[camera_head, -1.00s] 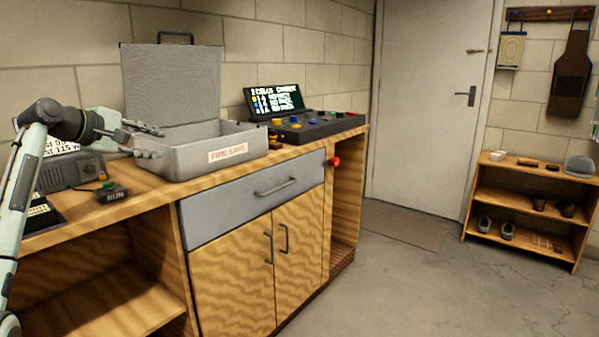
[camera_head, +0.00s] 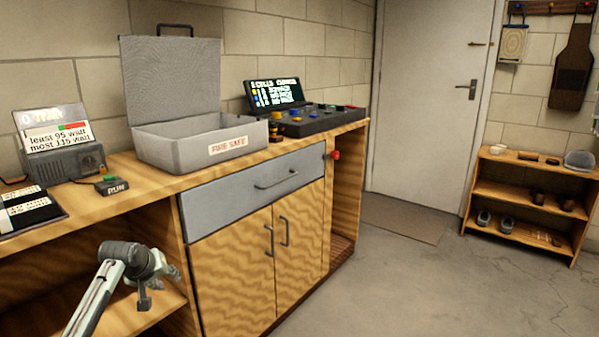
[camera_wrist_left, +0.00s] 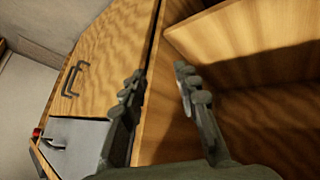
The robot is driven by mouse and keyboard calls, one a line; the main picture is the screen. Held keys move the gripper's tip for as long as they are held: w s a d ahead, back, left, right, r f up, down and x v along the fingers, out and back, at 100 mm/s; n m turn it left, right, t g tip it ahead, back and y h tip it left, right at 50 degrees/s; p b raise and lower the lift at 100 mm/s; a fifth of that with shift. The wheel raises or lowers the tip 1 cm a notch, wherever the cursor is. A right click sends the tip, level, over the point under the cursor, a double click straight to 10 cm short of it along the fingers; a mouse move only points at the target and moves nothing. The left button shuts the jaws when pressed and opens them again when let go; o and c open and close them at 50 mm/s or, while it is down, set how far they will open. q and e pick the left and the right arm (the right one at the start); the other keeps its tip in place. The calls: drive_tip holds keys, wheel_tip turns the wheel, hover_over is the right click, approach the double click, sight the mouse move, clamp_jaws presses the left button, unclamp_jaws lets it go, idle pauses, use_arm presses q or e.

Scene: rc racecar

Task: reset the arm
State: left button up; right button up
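My left arm comes up from the bottom left in the head view. Its gripper (camera_head: 162,284) hangs below the bench top, in front of the open shelf bay at the left. In the left wrist view the two fingers of the left gripper (camera_wrist_left: 159,76) stand apart with nothing between them. The wooden cabinet door (camera_wrist_left: 105,60) and the shelf board (camera_wrist_left: 245,35) lie beyond the fingers. My right gripper is in neither view.
On the bench stand an open grey "FIRE SAFE" box (camera_head: 180,154), a meter (camera_head: 62,162), a RUN button box (camera_head: 112,186) and a button console (camera_head: 318,123). A red knob (camera_head: 336,155) sticks out at the cabinet's right. The floor (camera_head: 430,290) at the right is clear.

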use_arm(q)
drive_tip(key=a+r+m+y, duration=0.35)
drive_tip(key=a+m, duration=0.25)
drive_tip(key=a, duration=0.2)
drive_tip(key=s+d+f+m+g+h, duration=0.1)
drive_tip(key=s+d+f, duration=0.4)
drive_tip(key=s+f, duration=0.5)
drive_tip(key=s+d+f+g, duration=0.1)
drive_tip(key=s+d+f, duration=0.4)
drive_tip(key=s+f, duration=0.55)
drive_tip(key=s+d+f+g, duration=0.1)
drive_tip(key=s+d+f, duration=0.1)
drive_tip(key=s, duration=0.8)
drive_tip(key=s+d+f+g+h, duration=0.1)
drive_tip(key=s+d+f, duration=0.2)
drive_tip(key=s, duration=0.8)
wheel_tip(320, 180, down, 2)
drive_tip(key=shift+f+g, duration=0.15)
drive_tip(key=shift+g, duration=0.15)
drive_tip(key=shift+d+h, duration=0.1)
drive_tip(key=shift+h, duration=0.15)
